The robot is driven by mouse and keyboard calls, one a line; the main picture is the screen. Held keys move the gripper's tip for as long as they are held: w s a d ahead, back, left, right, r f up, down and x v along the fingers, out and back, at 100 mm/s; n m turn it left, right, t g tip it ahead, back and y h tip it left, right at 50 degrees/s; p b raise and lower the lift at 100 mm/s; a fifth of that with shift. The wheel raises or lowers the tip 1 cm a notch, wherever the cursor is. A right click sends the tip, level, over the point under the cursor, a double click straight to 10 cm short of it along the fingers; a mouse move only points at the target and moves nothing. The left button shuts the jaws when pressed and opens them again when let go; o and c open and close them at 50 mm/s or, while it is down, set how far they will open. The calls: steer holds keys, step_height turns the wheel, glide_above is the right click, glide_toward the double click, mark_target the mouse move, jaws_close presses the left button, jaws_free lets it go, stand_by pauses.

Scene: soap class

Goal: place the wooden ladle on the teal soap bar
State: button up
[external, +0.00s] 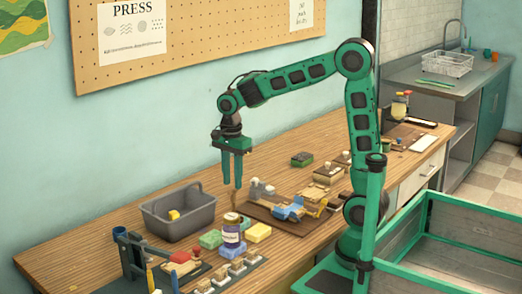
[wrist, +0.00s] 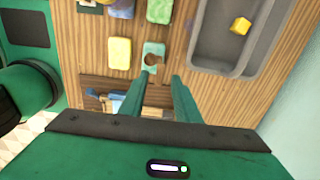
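The wooden ladle (wrist: 154,60) shows in the wrist view as a small brown round shape over the teal soap bar (wrist: 152,48), just beyond my fingertips. Whether it touches the bar cannot be told. In the external view a thin brown piece of the ladle (external: 236,200) shows below my fingertips, behind the jar. My gripper (external: 232,184) points straight down above this spot. In the wrist view its fingers (wrist: 162,77) stand apart with a clear gap, and nothing is visibly clamped between them.
A grey basket (external: 178,212) with a yellow block stands to the left. A brown board (external: 280,222) with a blue tool lies to the right.

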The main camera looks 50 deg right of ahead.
steer(key=shift+r, duration=0.65)
steer(key=s+d+n, duration=0.3)
steer(key=s+d, duration=0.2)
steer(key=d, duration=0.4)
steer(key=s+d+n, duration=0.3)
steer(key=s+d, duration=0.3)
steer(key=d, duration=0.4)
steer(key=s+d+f+n, duration=0.2)
steer(key=s+d, duration=0.1)
steer(key=s, duration=0.4)
steer(key=s+d+f+n, duration=0.2)
steer(key=s+d+n, duration=0.1)
steer(key=s, duration=0.4)
steer(key=shift+s+d+n, duration=0.15)
steer(key=shift+d+n, duration=0.15)
steer(key=shift+d, duration=0.4)
steer(key=shift+f, duration=0.1)
